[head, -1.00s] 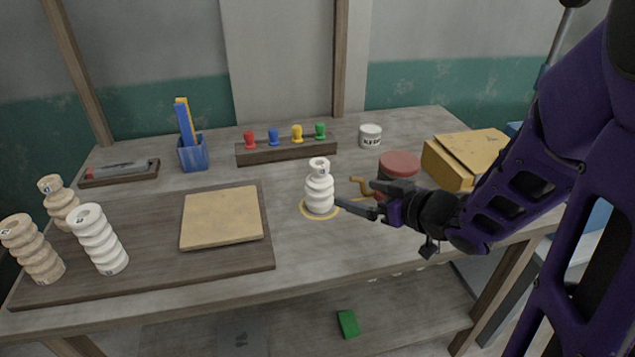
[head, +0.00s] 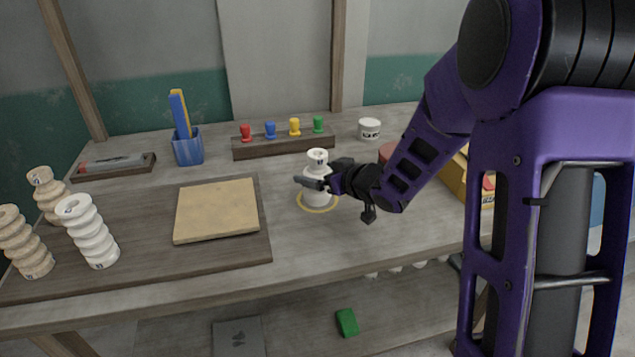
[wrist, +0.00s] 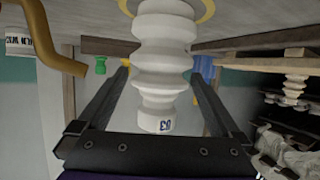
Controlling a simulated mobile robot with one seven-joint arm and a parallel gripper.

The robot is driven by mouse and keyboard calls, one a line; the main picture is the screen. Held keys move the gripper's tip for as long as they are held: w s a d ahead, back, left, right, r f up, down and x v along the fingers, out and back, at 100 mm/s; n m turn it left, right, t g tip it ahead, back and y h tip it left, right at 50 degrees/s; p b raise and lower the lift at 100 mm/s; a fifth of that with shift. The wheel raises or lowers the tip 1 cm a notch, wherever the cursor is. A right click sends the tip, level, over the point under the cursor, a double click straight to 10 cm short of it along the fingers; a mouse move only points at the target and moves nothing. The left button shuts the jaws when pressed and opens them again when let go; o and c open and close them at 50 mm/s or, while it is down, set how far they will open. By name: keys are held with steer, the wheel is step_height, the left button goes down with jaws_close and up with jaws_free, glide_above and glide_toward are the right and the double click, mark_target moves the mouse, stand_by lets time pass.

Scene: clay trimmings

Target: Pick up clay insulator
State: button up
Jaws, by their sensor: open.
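A white ribbed clay insulator (head: 317,159) stands upright inside a yellow ring (head: 318,208) painted on the table. My gripper (head: 312,180) is at its upper half, and my fingers hide part of its middle in the head view. In the wrist view the insulator (wrist: 163,60) shows upside down with a dark number on its end, lying between my two spread fingers (wrist: 155,95). A gap shows on both sides, so the jaws are open around it without gripping. Another white insulator (head: 88,232) and two tan ones (head: 24,243) (head: 48,195) stand on the board at left.
A dark board (head: 255,235) carries a tan slab (head: 217,210). Behind stand a rack of coloured stamps (head: 283,147), a blue cup (head: 187,149) and a white jar (head: 369,129). A red-lidded jar (head: 388,152) and yellow box (head: 455,175) sit right, partly behind my arm.

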steer(key=shift+w+a+f, duration=0.1)
steer(key=shift+w+a, duration=0.05)
steer(key=shift+w, duration=0.1)
jaws_close()
stand_by(0.3)
